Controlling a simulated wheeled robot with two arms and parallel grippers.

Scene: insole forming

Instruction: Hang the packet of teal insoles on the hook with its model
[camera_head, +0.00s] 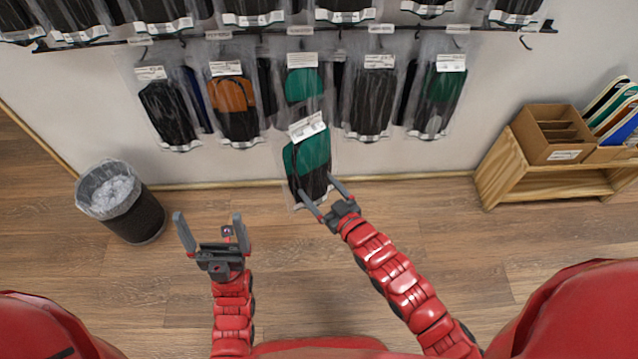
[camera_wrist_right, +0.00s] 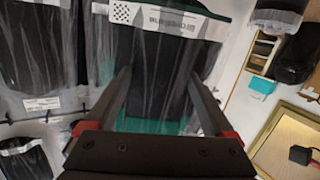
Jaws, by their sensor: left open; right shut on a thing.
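The packet of teal insoles (camera_head: 307,152), clear with a white header and teal-and-black insoles, is in my right gripper (camera_head: 316,187), which is shut on its lower part. The packet is raised in front of the wall, header up and slightly tilted. In the right wrist view the packet (camera_wrist_right: 155,126) shows between the fingers. Behind and above it, a similar teal packet (camera_head: 304,84) hangs in the middle of the lower row, under a rail label (camera_head: 300,30); the held packet overlaps its lower end. The hook there is hard to make out. My left gripper (camera_head: 209,233) is open and empty at the lower left.
Black packets (camera_head: 168,112) (camera_head: 372,105), an orange one (camera_head: 234,106) and a dark green one (camera_head: 440,98) hang beside it. A bin (camera_head: 137,218) stands left; a wooden shelf (camera_head: 490,172) with a cardboard box (camera_head: 548,120) stands right.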

